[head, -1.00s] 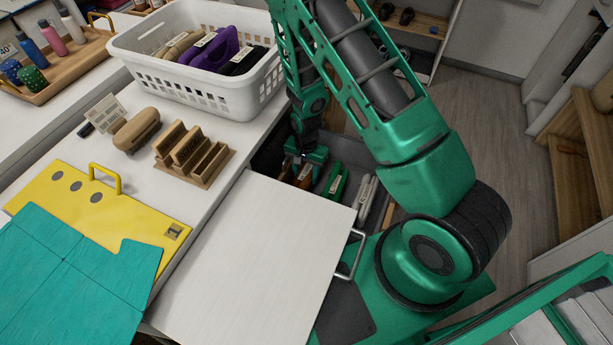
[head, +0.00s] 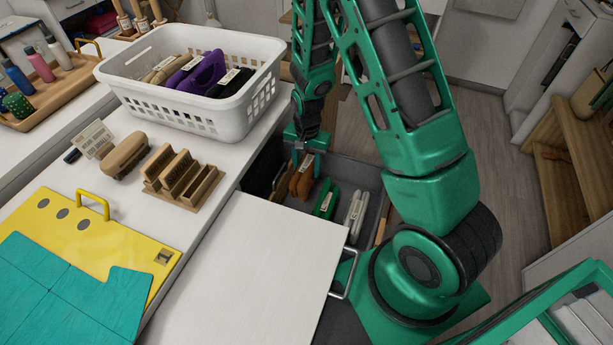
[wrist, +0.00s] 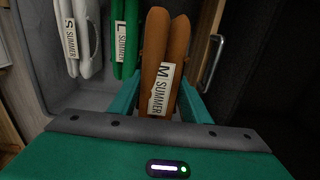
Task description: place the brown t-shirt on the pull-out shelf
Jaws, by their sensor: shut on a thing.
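The brown t-shirt (head: 303,178) is folded into an upright bundle with a white tag. In the wrist view the t-shirt (wrist: 156,50) stands between the green fingers, and its tag reads "M SUMMER". My gripper (head: 306,158) is shut on it from above, at the grey drawer bin; the wrist view shows both fingers (wrist: 158,98) along its sides. Whether its lower end is clear of the bin floor is hidden. The pull-out shelf (head: 250,270) is a flat, bare white board with a metal handle, in front of the bin.
The grey bin (head: 355,175) also holds a green folded shirt (head: 325,200) and a pale one (head: 354,215). A white basket (head: 190,105), a wooden holder (head: 185,180) and a yellow folding board (head: 95,235) with a teal sheet lie left of the shelf.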

